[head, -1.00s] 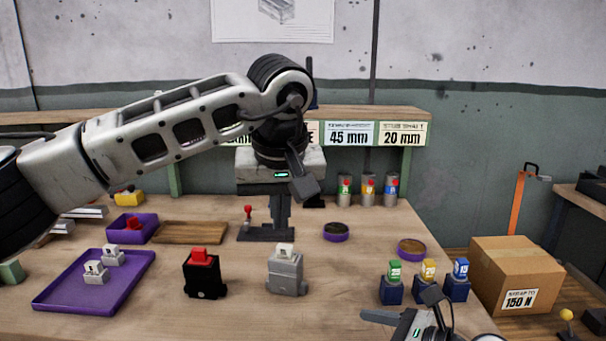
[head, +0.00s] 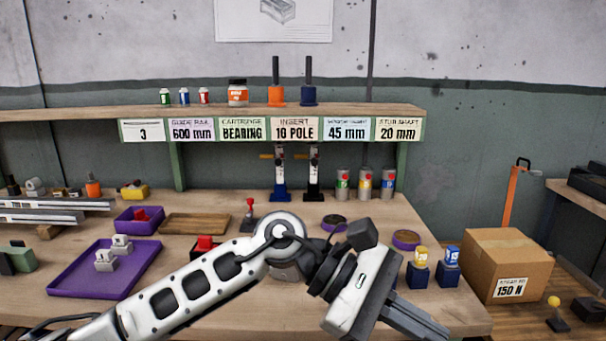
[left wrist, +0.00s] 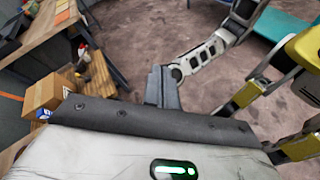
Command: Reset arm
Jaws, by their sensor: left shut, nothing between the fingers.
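My left arm comes in from the lower left of the head view and crosses low over the front of the workbench. My left gripper (head: 420,325) points down to the right, past the bench's front right part. In the left wrist view its fingers (left wrist: 163,85) are together with nothing between them, and the floor lies beyond. My right gripper cannot be made out in either view. The left arm hides part of the black fixture with the red block (head: 205,245) and covers the place of the grey fixture.
A purple tray (head: 75,290) with grey parts lies left of the arm. Dark blue holders with a yellow block (head: 421,256) and a blue block (head: 452,253) stand close beyond the gripper. A cardboard box (head: 495,262) stands at the right. A labelled shelf (head: 60,112) runs behind.

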